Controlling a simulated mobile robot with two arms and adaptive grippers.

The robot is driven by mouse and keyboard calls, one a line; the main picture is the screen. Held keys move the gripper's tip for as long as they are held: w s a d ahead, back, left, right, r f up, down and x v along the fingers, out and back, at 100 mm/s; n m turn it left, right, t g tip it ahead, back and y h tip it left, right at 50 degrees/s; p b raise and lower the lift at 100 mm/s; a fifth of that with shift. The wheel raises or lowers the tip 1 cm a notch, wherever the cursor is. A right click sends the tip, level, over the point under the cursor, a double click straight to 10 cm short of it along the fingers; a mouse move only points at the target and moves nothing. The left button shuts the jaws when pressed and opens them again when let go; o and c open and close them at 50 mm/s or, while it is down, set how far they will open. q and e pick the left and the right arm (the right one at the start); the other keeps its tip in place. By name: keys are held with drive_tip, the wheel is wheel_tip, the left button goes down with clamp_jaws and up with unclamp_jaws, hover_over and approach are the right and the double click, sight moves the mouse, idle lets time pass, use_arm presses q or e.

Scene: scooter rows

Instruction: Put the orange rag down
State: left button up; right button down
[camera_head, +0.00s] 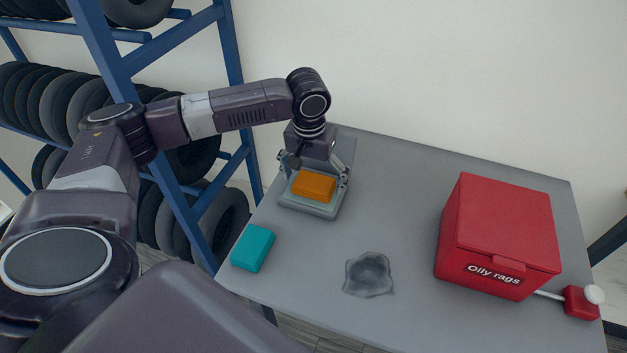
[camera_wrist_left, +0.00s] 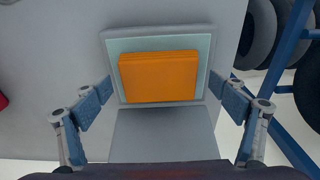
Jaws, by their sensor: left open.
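The orange rag (camera_head: 313,186) is a folded block lying on a pale grey-green square tray (camera_head: 309,208) on the table. It also shows in the left wrist view (camera_wrist_left: 159,77), flat within the tray's rim. My left gripper (camera_head: 315,178) is over the rag, pointing down. In the left wrist view its blue-padded fingers (camera_wrist_left: 166,101) are spread wide, one on each side of the rag and apart from it. My right gripper is not in view.
A teal block (camera_head: 253,248) lies at the table's left edge. A grey puddle-like patch (camera_head: 369,275) is near the front. A red "Oily rags" bin (camera_head: 499,235), lid shut, with a pedal (camera_head: 581,302), stands right. A blue tyre rack (camera_head: 228,75) is left. The table's (camera_head: 415,180) back middle is clear.

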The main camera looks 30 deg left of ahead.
sight(311, 186)
use_arm(q)
wheel_tip(311, 186, up, 12)
drive_tip(key=s, duration=0.1)
drive_tip(key=shift+s+d, duration=0.15)
drive_tip(key=shift+d, duration=0.05)
drive_tip(key=shift+f, duration=0.15)
